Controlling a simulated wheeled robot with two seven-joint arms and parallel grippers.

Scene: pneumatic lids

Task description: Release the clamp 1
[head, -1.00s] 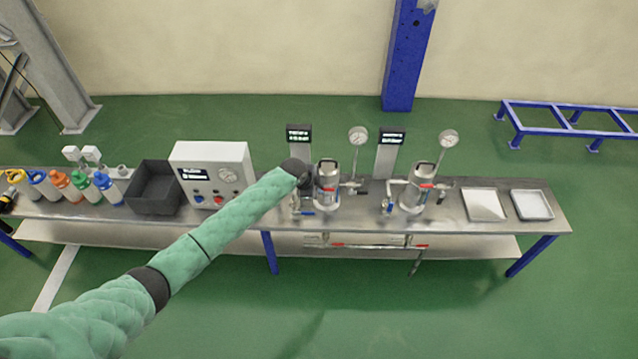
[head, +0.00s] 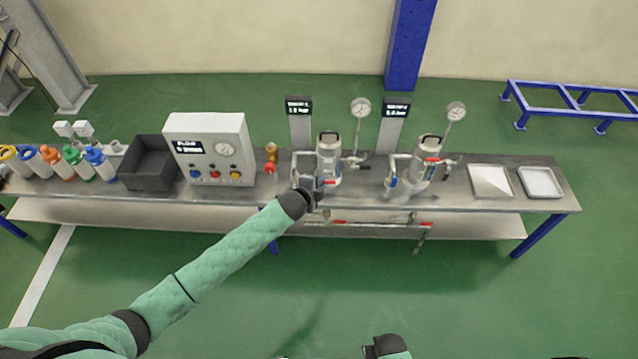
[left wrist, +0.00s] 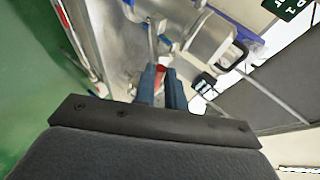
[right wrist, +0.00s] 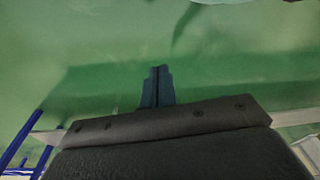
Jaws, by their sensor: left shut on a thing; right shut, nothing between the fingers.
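Two steel lidded vessels stand on the bench, a left one (head: 329,156) and a right one (head: 426,158), each with red-tipped clamp handles. Which clamp is number 1 cannot be read. My left gripper (head: 317,183) is at the front left of the left vessel, and its fingers are largely hidden in the head view. In the left wrist view its blue fingers (left wrist: 162,92) are shut on a red piece (left wrist: 160,70), apparently a clamp handle, beside bright steel parts. My right gripper (right wrist: 157,86) is shut and empty over green floor, away from the bench.
A control box (head: 210,150) and a black bin (head: 149,164) stand left of the vessels, with several coloured bottles further left. Display posts (head: 299,128) and gauges (head: 361,108) rise behind the vessels. Two trays (head: 541,182) lie at the right end. Red-handled pipework (head: 425,224) hangs below the bench front.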

